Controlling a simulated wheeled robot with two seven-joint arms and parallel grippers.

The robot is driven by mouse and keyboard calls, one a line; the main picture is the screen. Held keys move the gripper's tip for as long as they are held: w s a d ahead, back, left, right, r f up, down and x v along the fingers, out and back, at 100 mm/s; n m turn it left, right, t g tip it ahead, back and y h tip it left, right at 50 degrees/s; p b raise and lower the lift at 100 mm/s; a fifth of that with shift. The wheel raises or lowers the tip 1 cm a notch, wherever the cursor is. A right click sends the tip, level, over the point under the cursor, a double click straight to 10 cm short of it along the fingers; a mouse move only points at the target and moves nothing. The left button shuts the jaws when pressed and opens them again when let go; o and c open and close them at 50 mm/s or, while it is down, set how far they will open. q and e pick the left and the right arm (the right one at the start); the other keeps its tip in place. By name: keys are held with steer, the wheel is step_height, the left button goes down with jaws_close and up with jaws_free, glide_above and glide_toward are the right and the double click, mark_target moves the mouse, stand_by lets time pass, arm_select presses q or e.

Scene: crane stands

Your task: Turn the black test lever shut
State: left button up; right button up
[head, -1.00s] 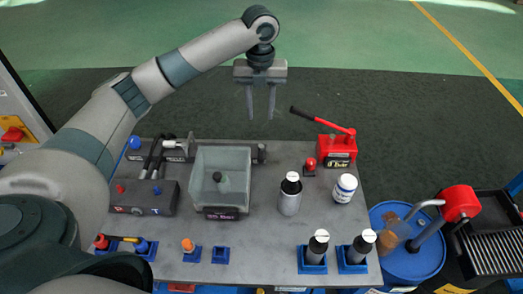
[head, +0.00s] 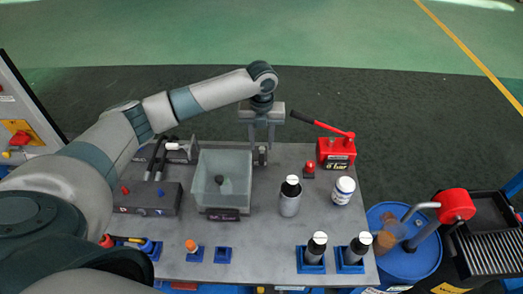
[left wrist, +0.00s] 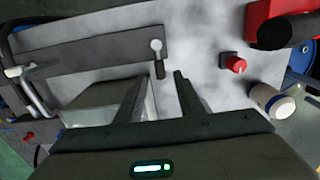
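A short black lever (left wrist: 159,69) with a pale round end (left wrist: 156,45) sits at the right end of a long dark bar (left wrist: 90,55) in the left wrist view. In the head view the black lever (head: 262,158) shows just below my fingers, at the back of the bench, right of the clear box. My left gripper (head: 262,145) points down above it. In the left wrist view my left gripper (left wrist: 158,88) is open, its fingers apart with nothing between them, and the lever shows just beyond the gap. My right gripper is not in view.
A clear box (head: 222,170) stands left of the lever. A red pump (head: 336,150) with a long black-ended handle, a red knob (head: 309,168), a grey bottle (head: 290,200) and a white jar (head: 343,190) stand to the right. Blue holders line the bench's front.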

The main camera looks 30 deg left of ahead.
mark_target(262, 157)
arm_select(q)
steer(key=shift+f+p, duration=0.65)
steer(key=shift+f, duration=2.3)
steer(key=shift+c, duration=0.6)
jaws_close()
